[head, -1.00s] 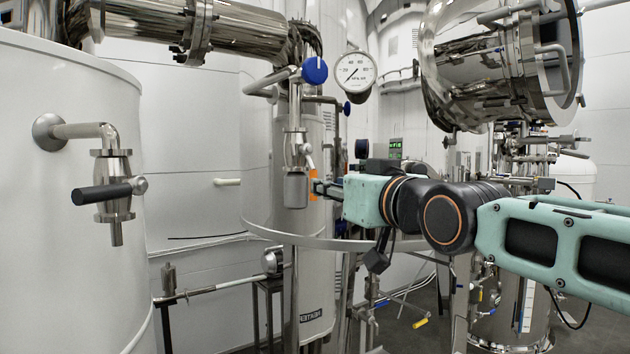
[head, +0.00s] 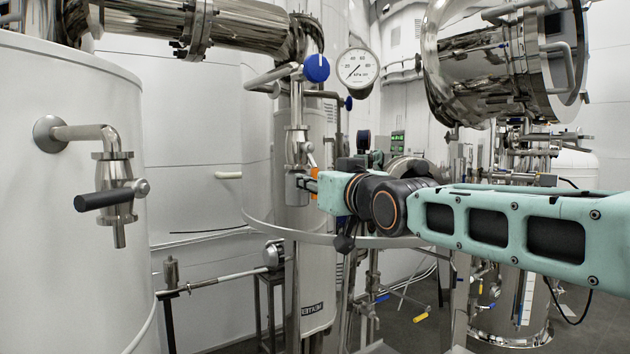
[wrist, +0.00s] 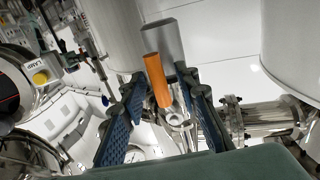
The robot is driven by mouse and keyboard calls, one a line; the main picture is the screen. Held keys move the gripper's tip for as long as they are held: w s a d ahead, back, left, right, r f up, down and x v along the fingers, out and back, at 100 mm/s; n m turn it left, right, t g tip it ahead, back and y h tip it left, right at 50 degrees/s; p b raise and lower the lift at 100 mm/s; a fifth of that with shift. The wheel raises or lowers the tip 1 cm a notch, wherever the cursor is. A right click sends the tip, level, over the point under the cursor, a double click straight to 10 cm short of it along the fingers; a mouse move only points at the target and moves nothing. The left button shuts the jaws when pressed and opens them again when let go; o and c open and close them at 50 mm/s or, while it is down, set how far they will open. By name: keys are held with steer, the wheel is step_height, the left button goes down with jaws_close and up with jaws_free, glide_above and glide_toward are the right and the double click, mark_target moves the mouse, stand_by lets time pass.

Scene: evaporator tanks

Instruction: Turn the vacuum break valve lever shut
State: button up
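The valve's orange lever (head: 314,172) is on a slim steel vertical pipe (head: 296,145) in the middle of the head view. My gripper (head: 306,183) is at the lever and partly hides it. In the wrist view the orange lever (wrist: 157,80) stands between the two blue-padded fingers of my gripper (wrist: 160,88). The fingers are spread, with a visible gap on each side of the lever near its lower end. A grey cylinder (wrist: 162,42) lies just behind the lever. Contact with the lever cannot be made out.
A pressure gauge (head: 357,68) and a blue knob (head: 316,68) are above my gripper. A white tank (head: 60,230) with a black-handled tap (head: 104,198) stands at the left. A large shiny vessel (head: 490,70) is at the upper right. A curved rail (head: 275,233) runs below the arm.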

jaws_close()
stand_by(0.4)
steer(key=shift+a, duration=0.1)
steer(key=shift+s+a+r+m+g+y+p, duration=0.3)
steer(key=shift+s+a+r+m+g, duration=0.5)
steer(key=shift+m, duration=1.85)
steer(key=shift+s+a+r+m+g+y+p, duration=0.35)
steer(key=shift+a+r+m, duration=0.85)
steer(key=shift+m, duration=1.5)
steer(key=shift+s+a+r+m+g+y+p, duration=0.25)
steer(key=shift+s+a+r+m+g, duration=0.75)
steer(key=shift+m, duration=1.65)
steer(key=shift+w+d+r+t, duration=0.35)
steer(key=shift+d, duration=0.05)
